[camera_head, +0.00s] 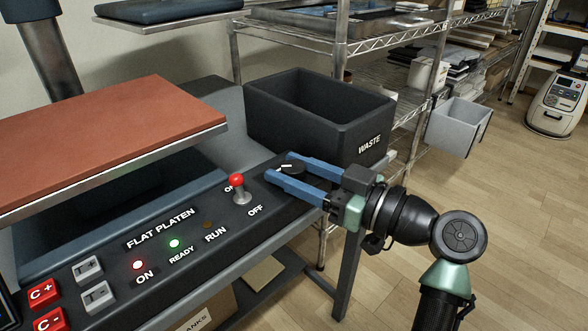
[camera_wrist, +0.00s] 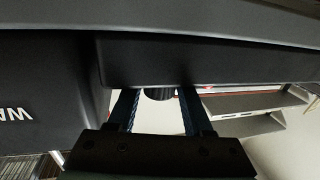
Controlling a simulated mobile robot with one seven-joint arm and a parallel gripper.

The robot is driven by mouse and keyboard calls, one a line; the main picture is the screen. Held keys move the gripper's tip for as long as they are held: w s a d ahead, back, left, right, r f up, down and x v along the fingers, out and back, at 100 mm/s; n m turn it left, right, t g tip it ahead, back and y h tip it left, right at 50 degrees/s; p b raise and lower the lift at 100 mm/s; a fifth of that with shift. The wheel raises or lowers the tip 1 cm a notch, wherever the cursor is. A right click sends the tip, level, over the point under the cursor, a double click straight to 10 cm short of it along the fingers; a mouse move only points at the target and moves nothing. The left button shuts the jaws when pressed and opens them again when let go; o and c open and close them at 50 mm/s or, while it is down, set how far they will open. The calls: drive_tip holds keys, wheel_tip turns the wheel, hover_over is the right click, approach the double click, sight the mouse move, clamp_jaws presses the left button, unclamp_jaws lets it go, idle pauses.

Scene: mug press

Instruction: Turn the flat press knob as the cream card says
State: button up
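The black press knob (camera_head: 291,167) with a white pointer line sits at the right end of the dark control panel. It lies between the two blue fingers of my gripper (camera_head: 287,170). In the wrist view, the knob (camera_wrist: 159,94) shows between the fingers, with a gap at the left and a narrower one at the right. My gripper is open around the knob, with no clear grip on it. The pointer runs roughly left to right in the head view, partly close to a finger. No readable cream card shows in either view.
A red-tipped toggle switch (camera_head: 238,189) stands just left of my gripper. A black waste bin (camera_head: 318,110) is right behind the fingers. The brown platen (camera_head: 95,138) overhangs the panel at the left. Open floor (camera_head: 530,240) lies to the right.

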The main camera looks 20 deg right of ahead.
drive_tip(key=shift+o, duration=1.3)
drive_tip(key=p+v, duration=0.4)
drive_tip(key=v, duration=0.9)
